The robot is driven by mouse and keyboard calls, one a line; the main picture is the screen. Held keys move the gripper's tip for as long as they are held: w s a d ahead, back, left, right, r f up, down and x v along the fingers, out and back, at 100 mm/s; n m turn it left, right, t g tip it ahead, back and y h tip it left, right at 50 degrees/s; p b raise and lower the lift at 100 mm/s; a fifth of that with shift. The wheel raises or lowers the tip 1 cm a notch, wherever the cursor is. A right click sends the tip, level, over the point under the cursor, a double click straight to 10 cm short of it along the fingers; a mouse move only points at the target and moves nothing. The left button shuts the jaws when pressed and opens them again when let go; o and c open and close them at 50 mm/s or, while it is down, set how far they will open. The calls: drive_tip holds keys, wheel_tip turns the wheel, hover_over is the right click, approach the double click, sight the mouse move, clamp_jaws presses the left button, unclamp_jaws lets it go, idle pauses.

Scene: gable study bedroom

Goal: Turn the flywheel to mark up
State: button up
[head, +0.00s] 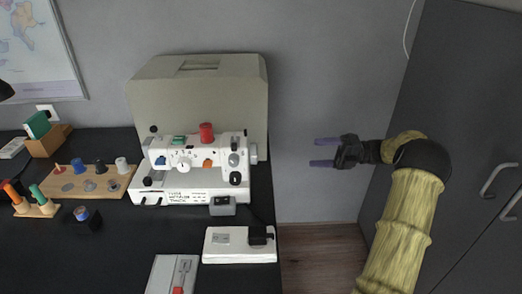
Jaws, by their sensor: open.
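A white sewing machine (205,197) stands on the black table, with dials on its front and a red spool (206,132) on top. The flywheel (254,153) appears as a narrow light disc at the machine's right end, seen nearly edge-on. I cannot make out a mark on it. My gripper (325,152) is open and empty in the air to the right of the machine. Its two bluish fingers point left at about the flywheel's height in the picture, with a clear gap between them and the wheel.
A beige case (240,98) stands behind the machine. A small grey box (222,206) and a white slab with a black plug (240,252) lie in front. A wooden spool rack (70,191) is at the left. The space between gripper and machine is clear.

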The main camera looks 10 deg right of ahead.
sight(254, 153)
drive_tip(key=w+a+b, duration=0.1)
drive_tip(key=w+a, duration=0.2)
drive_tip(key=a, duration=1.4)
drive_tip(key=shift+w, duration=0.2)
drive_tip(key=c, duration=1)
